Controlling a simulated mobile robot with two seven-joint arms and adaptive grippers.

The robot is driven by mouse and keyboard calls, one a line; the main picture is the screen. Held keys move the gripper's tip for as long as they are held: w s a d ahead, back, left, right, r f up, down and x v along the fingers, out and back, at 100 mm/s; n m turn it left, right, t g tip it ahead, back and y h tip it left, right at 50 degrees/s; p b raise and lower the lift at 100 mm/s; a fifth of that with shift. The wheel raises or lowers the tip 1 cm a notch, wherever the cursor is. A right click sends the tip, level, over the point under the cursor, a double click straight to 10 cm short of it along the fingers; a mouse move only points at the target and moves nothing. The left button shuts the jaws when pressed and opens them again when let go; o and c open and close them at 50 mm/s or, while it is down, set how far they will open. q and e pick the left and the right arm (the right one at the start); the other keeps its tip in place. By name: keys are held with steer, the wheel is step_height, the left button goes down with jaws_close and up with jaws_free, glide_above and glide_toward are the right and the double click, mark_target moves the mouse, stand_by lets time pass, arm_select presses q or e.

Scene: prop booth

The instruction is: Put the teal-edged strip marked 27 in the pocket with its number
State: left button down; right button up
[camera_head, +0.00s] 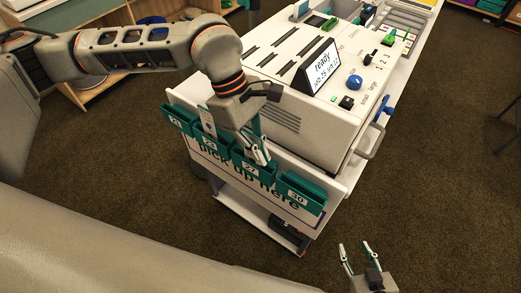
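A row of teal pockets hangs on the front of the white cart, with labels that seem to read 21, 23, 27 and 30. The pocket labelled 27 (246,172) is third from the left. My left gripper (261,157) reaches down at its mouth, partly covering it; whether its fingers are open or hold anything is unclear. A pale strip (207,121) stands upright in the pocket labelled 23 (212,148); its marking is too small to read. I cannot make out a strip marked 27. My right gripper (359,252) is open and empty, low over the carpet.
The white machine (311,107) on the cart has slots, a screen reading "ready" (322,68), a blue knob (355,82) and a side handle (371,141). The pocket labelled 30 (300,192) is at the right end. Open carpet lies right of the cart.

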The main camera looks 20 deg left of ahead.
arm_select(q)
steer(key=c, duration=2.2)
jaws_free()
steer(key=v, duration=1.2)
